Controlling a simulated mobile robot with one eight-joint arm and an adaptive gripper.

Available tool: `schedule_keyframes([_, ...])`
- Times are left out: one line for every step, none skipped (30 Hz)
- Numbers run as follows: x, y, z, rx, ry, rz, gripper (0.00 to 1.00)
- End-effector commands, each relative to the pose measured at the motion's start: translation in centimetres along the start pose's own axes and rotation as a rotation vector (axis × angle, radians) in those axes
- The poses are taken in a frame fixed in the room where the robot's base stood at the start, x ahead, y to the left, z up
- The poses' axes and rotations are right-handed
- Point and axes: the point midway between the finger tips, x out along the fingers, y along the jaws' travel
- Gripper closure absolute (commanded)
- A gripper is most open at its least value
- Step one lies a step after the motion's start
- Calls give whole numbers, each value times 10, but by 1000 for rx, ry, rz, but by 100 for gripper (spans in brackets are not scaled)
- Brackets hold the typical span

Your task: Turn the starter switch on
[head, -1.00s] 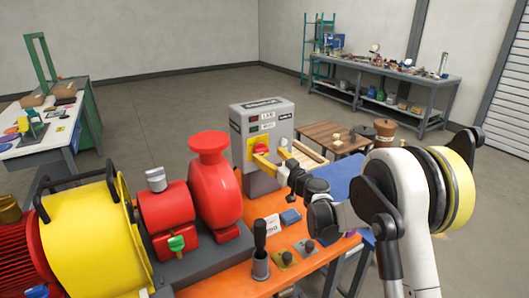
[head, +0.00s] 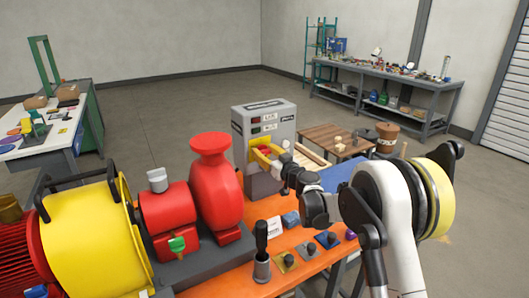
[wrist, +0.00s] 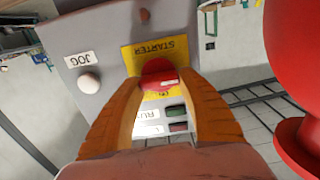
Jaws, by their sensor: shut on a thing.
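The starter switch is a red knob (wrist: 158,72) on a yellow plate lettered STARTER (wrist: 182,52), on a grey control box (head: 264,114). The lettering is upside down in the wrist view. My gripper (wrist: 165,88) has its orange-yellow fingers on both sides of the knob, shut on it. In the head view, my gripper (head: 262,155) reaches the box front from the right, and its yellow fingers cover much of the plate and knob. A green lamp (wrist: 175,111) and a red lamp (wrist: 178,127) show dimly beside the plate.
A white JOG button (wrist: 89,83) sits beside the starter plate. A red pump (head: 214,185) stands left of my arm on the orange bench (head: 215,278). A black-handled lever (head: 261,245) and small knobs stand at the front. A wooden table (head: 335,137) stands behind.

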Motion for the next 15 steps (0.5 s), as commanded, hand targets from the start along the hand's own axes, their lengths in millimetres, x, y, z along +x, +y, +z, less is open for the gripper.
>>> schedule_keyframes([0,0,0,1,0,0,85])
schedule_keyframes([0,0,0,2,0,0,85])
schedule_keyframes([0,0,0,5,0,0,85])
schedule_keyframes([0,0,0,8,0,0,85])
schedule_keyframes([0,0,0,12,0,0,85])
schedule_keyframes([0,0,0,19,0,0,85])
schedule_keyframes([0,0,0,26,0,0,85])
schedule_keyframes([0,0,0,35,0,0,85])
schedule_keyframes([0,0,0,50,0,0,85])
schedule_keyframes([0,0,0,62,0,0,85])
schedule_keyframes([0,1,0,78,0,0,85])
schedule_keyframes([0,1,0,99,0,0,85])
schedule_keyframes([0,1,0,118,0,0,85])
schedule_keyframes([0,1,0,139,0,0,85])
schedule_keyframes([0,1,0,168,0,0,85])
